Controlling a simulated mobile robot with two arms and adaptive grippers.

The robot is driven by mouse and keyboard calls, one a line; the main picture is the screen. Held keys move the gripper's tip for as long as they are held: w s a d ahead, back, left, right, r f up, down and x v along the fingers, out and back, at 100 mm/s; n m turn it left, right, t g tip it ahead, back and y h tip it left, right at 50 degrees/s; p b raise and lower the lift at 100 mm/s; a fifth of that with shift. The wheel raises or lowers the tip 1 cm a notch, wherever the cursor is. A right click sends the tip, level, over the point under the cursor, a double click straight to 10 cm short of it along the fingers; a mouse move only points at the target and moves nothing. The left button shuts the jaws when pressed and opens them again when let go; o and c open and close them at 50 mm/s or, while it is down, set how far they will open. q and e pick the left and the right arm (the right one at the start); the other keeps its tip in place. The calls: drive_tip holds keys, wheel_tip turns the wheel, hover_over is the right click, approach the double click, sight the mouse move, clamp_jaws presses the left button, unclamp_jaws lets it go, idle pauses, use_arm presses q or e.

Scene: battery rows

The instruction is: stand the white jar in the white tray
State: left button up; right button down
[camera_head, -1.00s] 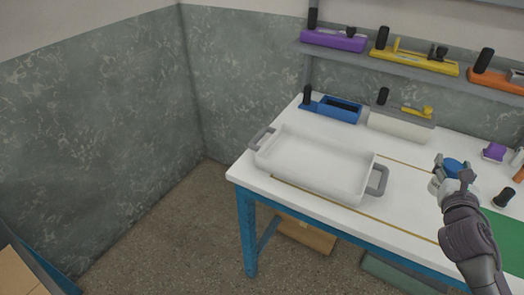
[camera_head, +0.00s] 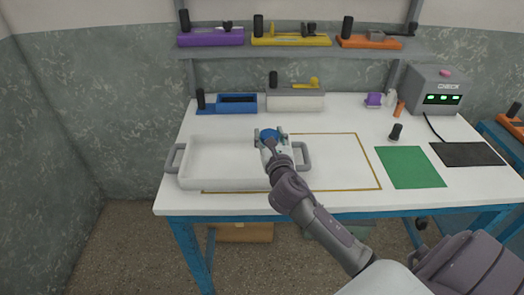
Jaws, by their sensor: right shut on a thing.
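The white tray (camera_head: 215,184) with grey side handles stands on the left part of the white workbench. My right gripper (camera_head: 270,137) is shut on the white jar (camera_head: 268,133), whose blue lid shows between the fingers. The jar appears upright, over the right end of the tray near its right handle. The gripper and arm hide most of the jar's body, and I cannot tell whether its base touches the tray. My left gripper is not in view.
A blue holder (camera_head: 237,104) and a cream bin (camera_head: 295,101) stand behind the tray. A small black object (camera_head: 396,131), a green mat (camera_head: 408,167) and a grey CHECK box (camera_head: 440,88) are to the right. The yellow-outlined area is partly clear.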

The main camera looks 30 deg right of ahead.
drive_tip(key=shift+w+a+f, duration=0.4)
drive_tip(key=shift+a, duration=0.15)
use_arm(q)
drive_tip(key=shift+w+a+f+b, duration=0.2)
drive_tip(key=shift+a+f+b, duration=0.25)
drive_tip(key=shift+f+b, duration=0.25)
use_arm(e)
drive_tip(key=shift+f, duration=2)
drive_tip(key=shift+f, duration=0.15)
drive_tip(key=shift+c, duration=2)
unclamp_jaws()
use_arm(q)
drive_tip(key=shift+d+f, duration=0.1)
